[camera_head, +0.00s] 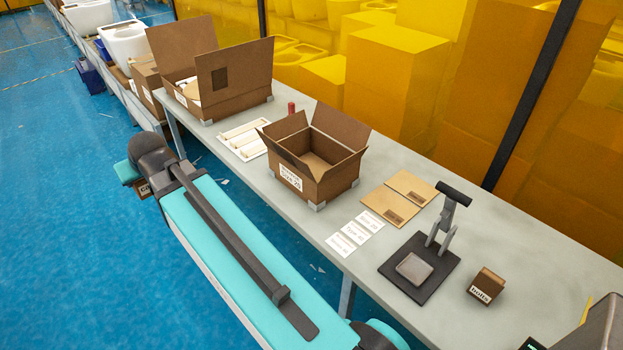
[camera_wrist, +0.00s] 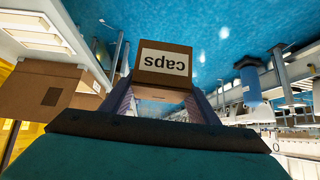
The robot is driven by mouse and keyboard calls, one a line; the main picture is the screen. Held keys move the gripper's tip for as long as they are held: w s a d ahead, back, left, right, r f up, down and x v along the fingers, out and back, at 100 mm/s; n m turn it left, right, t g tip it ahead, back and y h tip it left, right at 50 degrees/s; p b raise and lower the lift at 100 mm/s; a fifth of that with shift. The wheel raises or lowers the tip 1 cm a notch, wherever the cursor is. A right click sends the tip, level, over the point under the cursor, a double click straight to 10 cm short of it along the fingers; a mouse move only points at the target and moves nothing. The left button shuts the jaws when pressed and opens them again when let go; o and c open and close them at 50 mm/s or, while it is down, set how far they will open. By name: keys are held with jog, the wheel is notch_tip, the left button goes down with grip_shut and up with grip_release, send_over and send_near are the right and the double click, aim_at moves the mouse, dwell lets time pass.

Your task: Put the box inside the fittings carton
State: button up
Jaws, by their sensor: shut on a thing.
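My gripper (camera_wrist: 162,98) is shut on a small brown box (camera_wrist: 165,66) with a white label reading "caps", upside down in the wrist view. In the head view the box (camera_head: 143,188) is mostly hidden behind my arm, left of the table and off its edge. An open brown carton (camera_head: 330,187) with raised flaps and a white label stands mid-table, to the right of my gripper. Its label is too small to read surely, but it seems to be the fittings carton. The visible part of its inside looks empty.
A larger open carton (camera_head: 235,104) stands farther back, beside a white tray (camera_head: 235,133). Flat cardboard pieces (camera_head: 409,187), label cards (camera_head: 357,232), a black stand (camera_head: 420,268) and another small labelled box (camera_head: 486,287) lie nearer on the table. A yellow barrier runs behind.

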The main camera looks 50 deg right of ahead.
jog(key=s+d+n+y+b, duration=0.25)
jog(key=d+b, duration=0.35)
jog(key=d, duration=3)
jog(key=s+d+f+m+h+b, duration=0.1)
jog(key=s+d+f+b, duration=0.1)
jog(key=s+d, duration=0.4)
jog(key=s+d+f+m+h+b, duration=0.2)
jog(key=s+d+f, duration=0.3)
jog(key=d, duration=0.7)
jog(key=shift+s+d, duration=0.2)
jog(key=shift+s, duration=0.25)
jog(key=shift+f, duration=0.1)
notch_tip(320, 180, down, 6)
jog(key=p, duration=0.1)
jog(key=shift+f, duration=0.15)
